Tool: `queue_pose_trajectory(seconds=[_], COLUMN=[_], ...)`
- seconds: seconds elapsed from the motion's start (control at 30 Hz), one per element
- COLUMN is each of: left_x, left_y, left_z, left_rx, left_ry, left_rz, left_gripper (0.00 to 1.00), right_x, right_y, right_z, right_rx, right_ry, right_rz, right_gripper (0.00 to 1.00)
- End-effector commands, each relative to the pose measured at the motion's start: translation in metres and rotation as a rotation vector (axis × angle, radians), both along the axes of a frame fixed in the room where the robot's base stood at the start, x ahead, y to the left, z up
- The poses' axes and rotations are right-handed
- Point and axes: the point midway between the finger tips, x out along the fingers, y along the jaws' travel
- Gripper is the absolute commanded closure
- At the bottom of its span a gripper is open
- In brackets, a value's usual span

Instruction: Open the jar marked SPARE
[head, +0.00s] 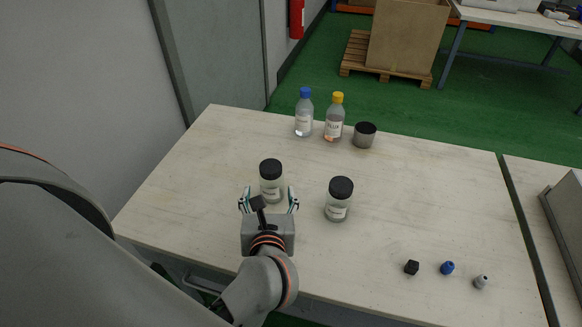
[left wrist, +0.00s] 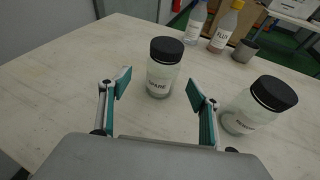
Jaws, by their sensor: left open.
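The jar marked SPARE (head: 270,186) is clear with a black lid (head: 270,167) and stands upright on the table; its label shows in the left wrist view (left wrist: 159,82). My left gripper (head: 268,200) is open, with its fingers pointing at this jar from the near side. In the left wrist view the jar stands ahead, between the lines of the two fingers, and nothing is gripped. A second jar (head: 338,206) with a black lid stands to the right; its label is too small to read surely. My right gripper is not in view.
On the table (head: 200,200), a blue-capped bottle (head: 304,119), a yellow-capped bottle (head: 334,124) and a dark grey cup (head: 364,136) stand at the back. Small black (head: 411,267), blue (head: 447,268) and grey (head: 481,282) pieces lie at front right. The table's left side is clear.

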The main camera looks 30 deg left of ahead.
Motion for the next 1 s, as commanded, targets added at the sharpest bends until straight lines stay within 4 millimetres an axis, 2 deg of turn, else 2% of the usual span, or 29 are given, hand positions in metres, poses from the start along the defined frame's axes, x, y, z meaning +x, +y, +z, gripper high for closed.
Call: queue_pose_trajectory(seconds=[0.17, 0.73, 1.0], left_x=[0.001, 0.055, 0.059], left_y=[-0.001, 0.032, 0.035], left_z=[-0.011, -0.032, -0.034], left_rx=[-0.089, -0.084, -0.086], left_ry=[0.012, 0.012, 0.013], left_rz=[0.012, 0.011, 0.01], left_gripper=[0.38, 0.38, 0.38], right_x=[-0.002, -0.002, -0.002], right_y=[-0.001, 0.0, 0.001], right_z=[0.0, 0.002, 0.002], right_rx=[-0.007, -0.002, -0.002], right_ry=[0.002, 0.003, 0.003], right_rz=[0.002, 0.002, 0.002], right_gripper=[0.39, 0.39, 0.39])
